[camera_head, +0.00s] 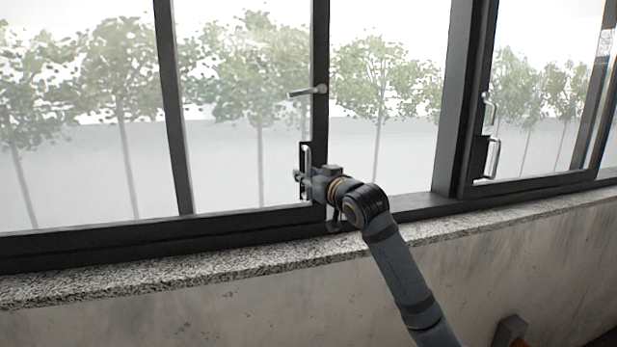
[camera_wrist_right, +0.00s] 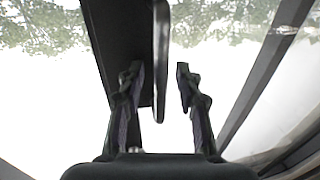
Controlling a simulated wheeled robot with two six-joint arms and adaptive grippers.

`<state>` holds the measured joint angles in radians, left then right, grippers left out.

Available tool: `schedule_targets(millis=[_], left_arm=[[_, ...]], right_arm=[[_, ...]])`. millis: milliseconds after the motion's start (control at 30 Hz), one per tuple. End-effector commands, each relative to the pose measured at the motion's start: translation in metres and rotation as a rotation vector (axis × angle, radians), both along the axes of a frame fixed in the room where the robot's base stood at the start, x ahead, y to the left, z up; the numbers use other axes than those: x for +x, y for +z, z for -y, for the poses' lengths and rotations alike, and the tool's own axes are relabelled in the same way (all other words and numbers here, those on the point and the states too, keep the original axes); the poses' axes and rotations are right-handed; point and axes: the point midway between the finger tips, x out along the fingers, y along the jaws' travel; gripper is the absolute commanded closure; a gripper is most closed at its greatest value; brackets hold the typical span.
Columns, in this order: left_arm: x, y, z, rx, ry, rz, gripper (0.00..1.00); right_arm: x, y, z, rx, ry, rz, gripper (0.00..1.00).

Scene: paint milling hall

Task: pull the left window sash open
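The left window sash (camera_head: 320,120) has a dark frame and clear glass and stands at the left and middle of the head view. Its upright metal pull handle (camera_head: 308,160) sits on the right stile, and a lever (camera_head: 306,92) sticks out above it. My right gripper (camera_head: 304,184) is at the lower part of the pull handle. In the right wrist view, the fingers of my right gripper (camera_wrist_right: 159,88) are spread apart. The handle bar (camera_wrist_right: 160,60) runs between them, nearer the left finger, with a gap to the right finger. My left gripper is not in view.
A speckled stone sill (camera_head: 200,268) runs below the window, above a bare grey wall (camera_head: 250,315). A right sash (camera_head: 466,120) with its own handle (camera_head: 492,158) stands at the right. A small grey block (camera_head: 511,329) shows at the lower right.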

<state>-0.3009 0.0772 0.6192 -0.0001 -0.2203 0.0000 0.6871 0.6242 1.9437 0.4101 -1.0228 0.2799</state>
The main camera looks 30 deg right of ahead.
Motion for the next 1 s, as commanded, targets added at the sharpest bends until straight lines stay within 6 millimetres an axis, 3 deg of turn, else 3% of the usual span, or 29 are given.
schedule_targets(millis=[167,433,600,1000], left_arm=[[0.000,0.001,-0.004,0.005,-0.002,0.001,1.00],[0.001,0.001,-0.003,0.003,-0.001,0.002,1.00],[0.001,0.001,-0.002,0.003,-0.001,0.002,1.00],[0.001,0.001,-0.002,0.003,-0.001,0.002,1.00]], right_arm=[[-0.007,0.001,0.001,-0.004,-0.002,0.002,0.65],[-0.051,0.000,-0.001,-0.013,-0.004,-0.003,0.65],[-0.065,0.001,0.002,-0.008,-0.012,0.003,0.65],[-0.077,0.000,-0.003,0.000,0.001,0.000,0.65]])
